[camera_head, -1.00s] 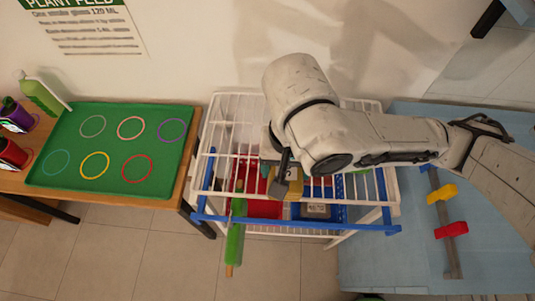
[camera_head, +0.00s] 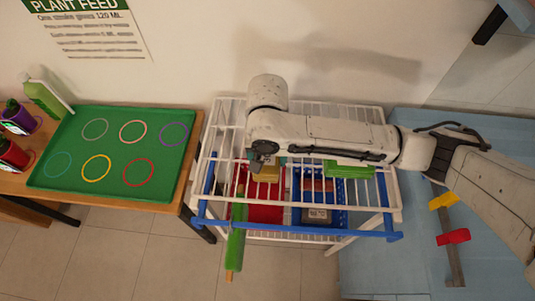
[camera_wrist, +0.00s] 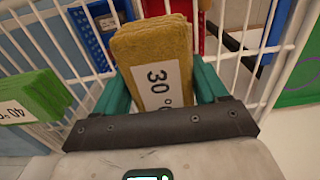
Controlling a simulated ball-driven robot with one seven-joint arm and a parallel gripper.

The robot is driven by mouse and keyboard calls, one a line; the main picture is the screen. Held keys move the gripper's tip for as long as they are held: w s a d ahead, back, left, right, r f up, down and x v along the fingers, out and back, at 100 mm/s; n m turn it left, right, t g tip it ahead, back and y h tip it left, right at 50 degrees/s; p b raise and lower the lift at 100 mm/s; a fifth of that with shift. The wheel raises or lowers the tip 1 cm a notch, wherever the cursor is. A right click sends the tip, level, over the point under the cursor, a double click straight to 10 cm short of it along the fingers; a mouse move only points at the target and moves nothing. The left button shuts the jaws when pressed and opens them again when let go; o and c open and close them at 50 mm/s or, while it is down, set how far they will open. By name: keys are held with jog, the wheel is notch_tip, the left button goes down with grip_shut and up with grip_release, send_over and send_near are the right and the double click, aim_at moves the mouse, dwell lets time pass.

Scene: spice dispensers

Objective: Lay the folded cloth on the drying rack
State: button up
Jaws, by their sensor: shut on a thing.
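My gripper (camera_head: 262,163) is shut on a folded ochre-yellow cloth (camera_wrist: 152,48) with a white "30°" label. Its teal fingers (camera_wrist: 162,88) press the cloth from both sides in the wrist view. In the head view only part of the yellow cloth (camera_head: 269,174) shows, partly covered by my arm. The cloth is over the left part of the white wire drying rack (camera_head: 232,186); I cannot tell whether it touches the wires. A folded green cloth (camera_head: 347,169) lies on the rack's right part, and it also shows at the left of the wrist view (camera_wrist: 38,97).
Red (camera_head: 264,213) and blue (camera_head: 322,217) bins sit beneath the rack wires. A green-handled object (camera_head: 234,248) hangs at the rack's front left. A wooden table with a green tray (camera_head: 70,178) stands left. The wall is close behind the rack.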

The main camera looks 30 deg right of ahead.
jog(key=shift+f, duration=0.15)
jog(key=o, duration=1.1)
jog(key=shift+f, duration=0.1)
notch_tip(320, 180, up, 12)
